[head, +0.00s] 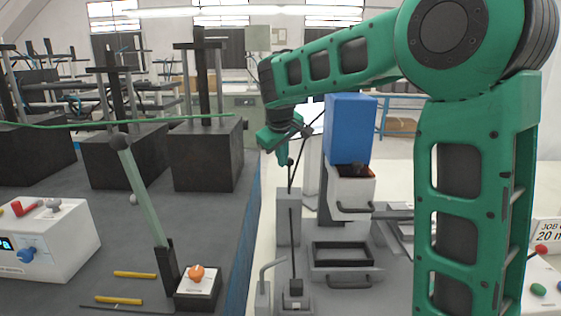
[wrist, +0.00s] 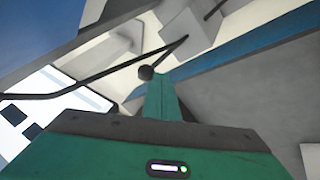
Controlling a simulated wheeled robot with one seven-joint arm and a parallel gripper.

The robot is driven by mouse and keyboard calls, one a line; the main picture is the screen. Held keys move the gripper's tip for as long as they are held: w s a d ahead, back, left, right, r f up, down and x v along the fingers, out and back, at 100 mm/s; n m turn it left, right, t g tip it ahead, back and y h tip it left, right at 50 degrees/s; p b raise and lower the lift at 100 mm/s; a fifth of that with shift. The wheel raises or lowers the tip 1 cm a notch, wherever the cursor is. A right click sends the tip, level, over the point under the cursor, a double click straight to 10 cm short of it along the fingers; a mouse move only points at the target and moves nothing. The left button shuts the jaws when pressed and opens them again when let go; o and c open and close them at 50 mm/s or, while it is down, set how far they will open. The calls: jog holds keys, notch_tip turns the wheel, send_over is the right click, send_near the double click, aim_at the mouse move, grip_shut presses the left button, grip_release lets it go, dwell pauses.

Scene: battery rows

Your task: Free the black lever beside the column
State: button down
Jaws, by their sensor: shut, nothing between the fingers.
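The black lever (head: 293,240) is a thin dark rod with a small ball at its top, rising from a grey base beside the grey column (head: 284,218). My green gripper (head: 283,158) is shut and empty, pointing down right at the lever's top. In the wrist view the fingers (wrist: 162,98) reach to a dark ball (wrist: 146,72). A thin dark curved line (wrist: 75,86) passes by this ball; whether it touches the ball or the fingers I cannot tell.
Left are a pale green lever (head: 143,195), an orange knob (head: 196,272), black blocks (head: 208,155) and a white control box (head: 48,240).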

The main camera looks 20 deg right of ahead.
jog(key=shift+w+d+f, duration=0.1)
jog(key=shift+w+d, duration=0.15)
jog(key=shift+w, duration=0.25)
jog(key=shift+w+d, duration=0.2)
jog(key=shift+w, duration=0.3)
jog(key=shift+s, duration=0.1)
